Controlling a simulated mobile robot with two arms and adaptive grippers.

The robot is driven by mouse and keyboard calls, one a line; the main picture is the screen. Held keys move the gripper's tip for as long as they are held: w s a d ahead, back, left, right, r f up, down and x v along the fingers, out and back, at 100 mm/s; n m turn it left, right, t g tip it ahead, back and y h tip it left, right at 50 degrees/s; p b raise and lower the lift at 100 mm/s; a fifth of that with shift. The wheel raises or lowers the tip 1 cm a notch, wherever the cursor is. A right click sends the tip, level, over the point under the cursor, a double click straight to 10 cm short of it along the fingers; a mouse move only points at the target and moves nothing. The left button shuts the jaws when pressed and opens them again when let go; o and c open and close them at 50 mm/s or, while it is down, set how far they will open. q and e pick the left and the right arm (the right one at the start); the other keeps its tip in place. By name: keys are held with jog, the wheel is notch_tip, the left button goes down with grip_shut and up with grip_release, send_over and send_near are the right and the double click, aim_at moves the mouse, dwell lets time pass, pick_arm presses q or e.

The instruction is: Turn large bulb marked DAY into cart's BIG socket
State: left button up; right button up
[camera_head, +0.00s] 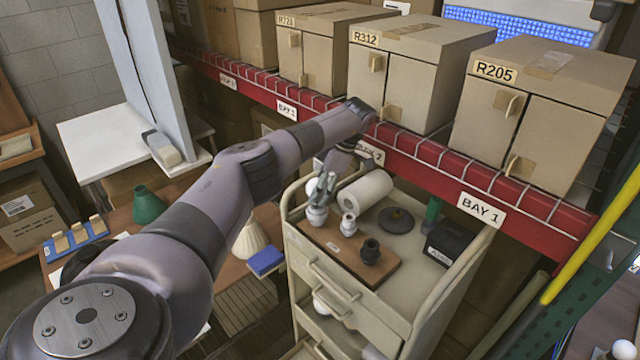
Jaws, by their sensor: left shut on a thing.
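The cart (440,290) stands at centre, with a brown board (340,250) on its top. On the board are a larger white socket (317,216), a smaller white socket (348,226) and a black socket (370,251). My left gripper (322,188) points down over the larger white socket. It is shut on a white bulb (313,186), which is partly hidden by the fingers. The bulb is right above the socket; I cannot tell whether they touch or how far it is in. No DAY or BIG marking is readable. My right gripper is not in view.
A white roll (367,190), a dark disc (397,220) and a black box (452,241) share the cart top. A white round thing (326,305) sits in an open drawer. The red shelf edge (440,165) with cartons runs close behind. A green cone (147,206) stands left.

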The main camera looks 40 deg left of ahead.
pick_arm(q)
jog(key=shift+s+a+r+m+t+y+p, duration=0.1)
jog(key=shift+m+t+y+p, duration=0.15)
jog(key=shift+m+p, duration=0.35)
jog(key=shift+a+r+m+t+y+p, duration=0.15)
jog(key=shift+m+t+p, duration=0.2)
jog(key=shift+m, duration=0.45)
jog(key=shift+d+f+m, duration=0.1)
jog(key=shift+f+m, duration=0.1)
jog(key=shift+m, duration=0.3)
jog(key=shift+r+m+p, duration=0.1)
jog(key=shift+m+p, duration=0.4)
jog(key=shift+p, duration=0.1)
jog(key=m, duration=0.1)
jog(key=m+t+p, duration=0.1)
jog(key=m, duration=0.1)
jog(key=shift+s+t+y, duration=0.15)
jog(key=shift+t+y, duration=0.15)
jog(key=shift+f+m+t, duration=0.2)
jog(key=shift+m+t, duration=0.1)
jog(key=shift+m, duration=0.5)
jog(key=shift+m+t, duration=0.3)
jog(key=shift+m, duration=0.4)
